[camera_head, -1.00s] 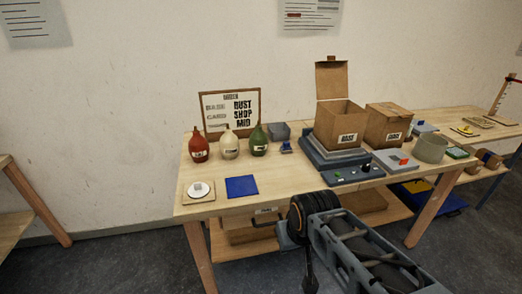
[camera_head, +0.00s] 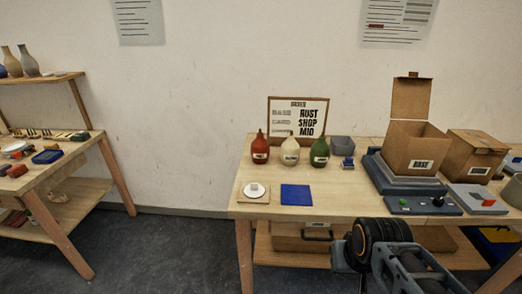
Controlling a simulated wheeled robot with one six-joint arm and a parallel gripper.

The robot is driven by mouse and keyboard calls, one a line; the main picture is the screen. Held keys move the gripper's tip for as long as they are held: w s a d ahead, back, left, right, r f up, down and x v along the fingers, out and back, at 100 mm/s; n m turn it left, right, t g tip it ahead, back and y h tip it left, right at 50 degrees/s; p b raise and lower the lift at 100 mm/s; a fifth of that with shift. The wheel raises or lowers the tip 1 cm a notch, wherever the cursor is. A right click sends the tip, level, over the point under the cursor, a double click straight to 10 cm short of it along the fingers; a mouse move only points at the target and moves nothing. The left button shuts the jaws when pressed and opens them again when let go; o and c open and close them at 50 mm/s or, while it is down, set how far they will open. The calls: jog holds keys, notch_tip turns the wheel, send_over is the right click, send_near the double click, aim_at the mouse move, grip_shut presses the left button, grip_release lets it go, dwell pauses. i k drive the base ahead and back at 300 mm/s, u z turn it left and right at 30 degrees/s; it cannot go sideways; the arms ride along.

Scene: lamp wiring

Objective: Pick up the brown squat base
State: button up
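I cannot pick out a brown squat base for certain. On the upper shelf of the left table stand a tan-brown bottle-shaped vessel (camera_head: 12,62), a grey one (camera_head: 28,61) and a blue shape cut by the picture's left edge. They are small, and I cannot tell whether one is the base. My arm shows at the bottom right, in front of the right table. My gripper's fingertips are not in view.
The right table (camera_head: 350,207) holds red (camera_head: 260,149), cream (camera_head: 290,151) and green (camera_head: 320,153) bottles, a blue mat (camera_head: 296,195), and an open cardboard box (camera_head: 415,150). The left table (camera_head: 75,160) holds several small items. Clear floor (camera_head: 165,245) lies between the tables.

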aim_at(260, 150)
jog(key=z, duration=0.05)
jog(key=k, duration=0.5)
jog(key=u, duration=1.05)
jog(key=i, duration=1.65)
jog(key=u, duration=0.35)
